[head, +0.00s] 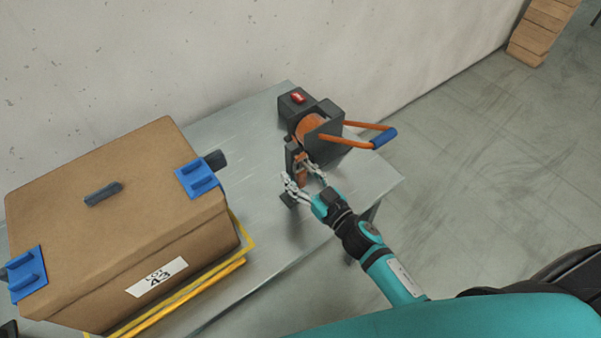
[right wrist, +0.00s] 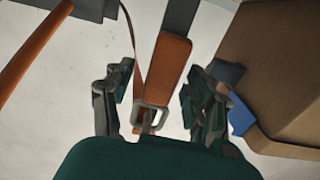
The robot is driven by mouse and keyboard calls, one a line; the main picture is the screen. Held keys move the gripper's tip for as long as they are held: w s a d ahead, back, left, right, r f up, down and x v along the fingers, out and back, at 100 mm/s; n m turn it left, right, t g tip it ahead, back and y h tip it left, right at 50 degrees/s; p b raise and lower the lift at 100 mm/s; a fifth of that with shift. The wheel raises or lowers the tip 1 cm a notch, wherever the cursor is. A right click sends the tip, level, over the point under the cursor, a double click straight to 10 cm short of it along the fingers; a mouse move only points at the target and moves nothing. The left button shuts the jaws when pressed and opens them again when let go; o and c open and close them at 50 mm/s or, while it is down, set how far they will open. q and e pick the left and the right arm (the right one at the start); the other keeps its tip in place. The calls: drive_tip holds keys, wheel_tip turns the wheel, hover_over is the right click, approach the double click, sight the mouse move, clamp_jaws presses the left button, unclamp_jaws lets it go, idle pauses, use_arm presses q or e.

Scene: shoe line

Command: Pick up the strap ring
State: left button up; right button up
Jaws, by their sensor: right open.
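The strap ring (right wrist: 149,117) is a small grey metal loop at the end of an orange strap (right wrist: 168,65). In the right wrist view it hangs between the fingers of my open right gripper (right wrist: 160,112), near their base. No finger visibly presses on it. In the head view my right gripper (head: 304,181) reaches over the table to the front of the dark strap winder (head: 325,145). The orange strap (head: 301,172) shows between its fingers there, but the ring is too small to make out. My left gripper is not in view.
The winder has an orange crank with a blue grip (head: 383,138) sticking out to the right. A large brown box (head: 120,220) with blue corner pieces and yellow edging stands on the left of the metal table (head: 240,130). Cardboard-coloured blocks (head: 541,30) stand far off at the back right.

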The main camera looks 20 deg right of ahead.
clamp_jaws()
idle(0.3)
